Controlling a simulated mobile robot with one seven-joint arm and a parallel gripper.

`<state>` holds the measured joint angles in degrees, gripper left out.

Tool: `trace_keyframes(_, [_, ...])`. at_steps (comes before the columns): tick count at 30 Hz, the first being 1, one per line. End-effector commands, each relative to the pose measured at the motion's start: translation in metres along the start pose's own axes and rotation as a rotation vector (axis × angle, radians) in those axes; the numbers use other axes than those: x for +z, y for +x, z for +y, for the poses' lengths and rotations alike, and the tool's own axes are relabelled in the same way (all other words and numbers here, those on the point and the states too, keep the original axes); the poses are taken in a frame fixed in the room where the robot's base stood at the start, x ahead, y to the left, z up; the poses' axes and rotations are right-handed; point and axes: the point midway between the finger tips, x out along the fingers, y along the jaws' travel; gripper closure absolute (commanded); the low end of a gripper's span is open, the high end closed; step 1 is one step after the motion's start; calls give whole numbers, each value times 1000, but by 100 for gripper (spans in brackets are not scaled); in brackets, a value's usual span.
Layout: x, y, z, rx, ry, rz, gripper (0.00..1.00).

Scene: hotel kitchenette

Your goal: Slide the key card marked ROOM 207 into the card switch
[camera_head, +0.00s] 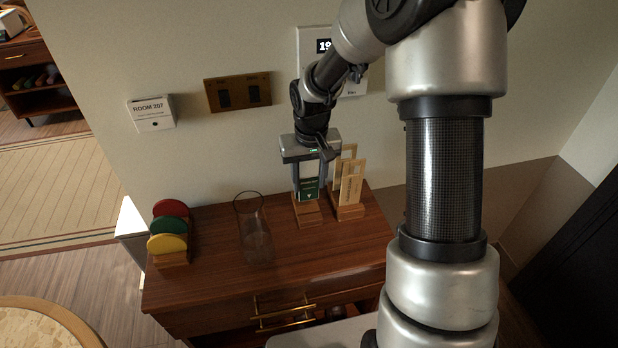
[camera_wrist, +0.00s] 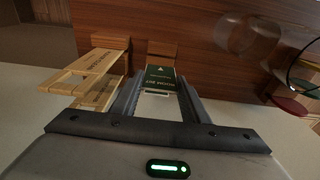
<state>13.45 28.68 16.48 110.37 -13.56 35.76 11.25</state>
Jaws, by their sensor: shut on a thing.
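A green and white card (camera_head: 308,188) stands upright over a small wooden block (camera_head: 309,217) on the cabinet top. My gripper (camera_head: 309,186) points down and is shut on this card, with a finger at either side. In the wrist view the green card (camera_wrist: 160,77) shows between the fingers, with print too small to read surely. Its lower end is close to the block (camera_wrist: 162,48); I cannot tell whether it still sits in a slot. The white card switch (camera_head: 152,114), labelled ROOM 207, is on the wall to the left.
Wooden cards (camera_head: 351,184) stand in a holder just right of my gripper. A clear glass vase (camera_head: 256,235) stands to the left. Red, green and yellow discs (camera_head: 168,243) stand in a rack farther left. A brass switch plate (camera_head: 238,92) is on the wall.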

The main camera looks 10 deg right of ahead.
Motion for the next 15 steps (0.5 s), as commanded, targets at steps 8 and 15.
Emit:
trace_keyframes(8, [3, 19, 0, 0, -1, -1, 79])
trace_keyframes(15, [4, 33, 0, 0, -1, -1, 79])
